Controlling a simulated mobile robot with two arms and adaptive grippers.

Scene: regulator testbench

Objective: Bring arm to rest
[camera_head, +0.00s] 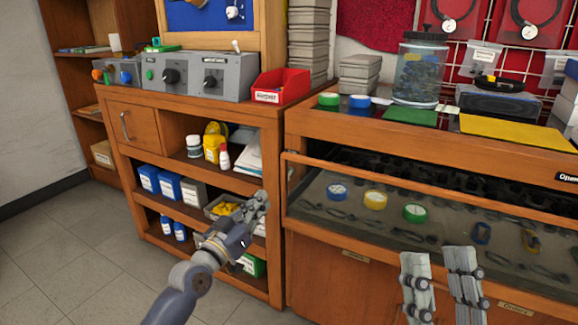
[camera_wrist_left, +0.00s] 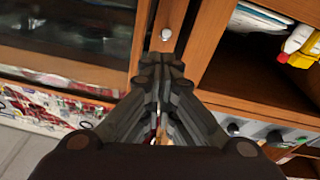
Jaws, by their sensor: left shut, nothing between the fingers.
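My left arm comes in from the bottom left in the head view. Its gripper (camera_head: 262,204) is shut and empty, in front of the shelves of the left wooden cabinet (camera_head: 280,207). In the left wrist view its fingers (camera_wrist_left: 160,68) are together, pointing at the wooden upright between the cabinets, with a round light knob (camera_wrist_left: 166,34) just beyond the tips. My right gripper (camera_head: 436,262) is at the bottom right of the head view. Its two fingers stand apart with a gap and nothing between them, in front of the right cabinet's lower front.
Control boxes (camera_head: 206,76) and a red bin (camera_head: 281,86) stand on the left cabinet top. Blue boxes (camera_head: 170,186) and bottles fill its shelves. Bare floor (camera_head: 90,258) is at lower left.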

